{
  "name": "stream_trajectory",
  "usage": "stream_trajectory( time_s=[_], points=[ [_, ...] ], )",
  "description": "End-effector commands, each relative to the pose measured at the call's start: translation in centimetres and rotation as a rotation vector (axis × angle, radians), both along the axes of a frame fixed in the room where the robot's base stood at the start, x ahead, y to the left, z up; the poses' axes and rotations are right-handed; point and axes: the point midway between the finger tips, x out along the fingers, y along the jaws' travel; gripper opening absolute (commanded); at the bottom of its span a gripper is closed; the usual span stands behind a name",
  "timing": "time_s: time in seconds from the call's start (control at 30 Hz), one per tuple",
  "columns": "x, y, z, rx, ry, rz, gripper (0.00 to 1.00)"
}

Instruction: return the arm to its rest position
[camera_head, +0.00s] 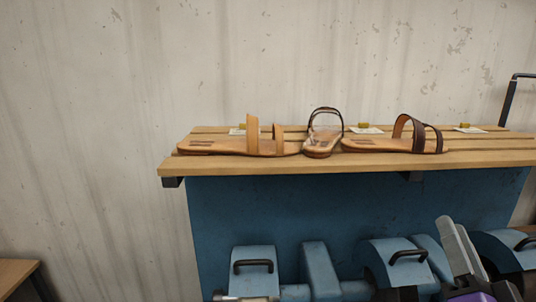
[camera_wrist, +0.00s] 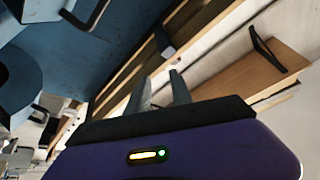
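My gripper (camera_head: 454,228) shows at the lower right of the head view, in front of the blue machinery and below the wooden rack. Its purple body is cut off by the bottom edge. In the wrist view my gripper (camera_wrist: 158,78) has its two dark fingers apart, with nothing visible held between them. It touches nothing that I can make out. Most of my arm is out of view.
A slatted wooden rack (camera_head: 260,166) holds a tan sandal (camera_head: 225,148), a sandal with a dark strap (camera_head: 321,144) and a brown-strapped sandal (camera_head: 375,146). Blue machinery (camera_head: 320,270) with black handles stands below. A wooden surface (camera_head: 14,274) is at lower left.

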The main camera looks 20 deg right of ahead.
Motion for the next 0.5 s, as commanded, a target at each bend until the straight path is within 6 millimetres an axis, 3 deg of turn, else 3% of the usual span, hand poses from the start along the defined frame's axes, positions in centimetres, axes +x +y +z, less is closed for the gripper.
stream_trajectory(
  time_s=[0.03, 0.1, 0.5],
  points=[
    [-0.7, 1.2, -2.3, -0.029, 0.041, -0.014, 0.27],
    [-1.8, 2.6, -4.6, -0.084, 0.09, -0.036, 0.27],
    [-10.3, 11.7, -15.9, -0.379, 0.377, -0.013, 0.27]
  ],
)
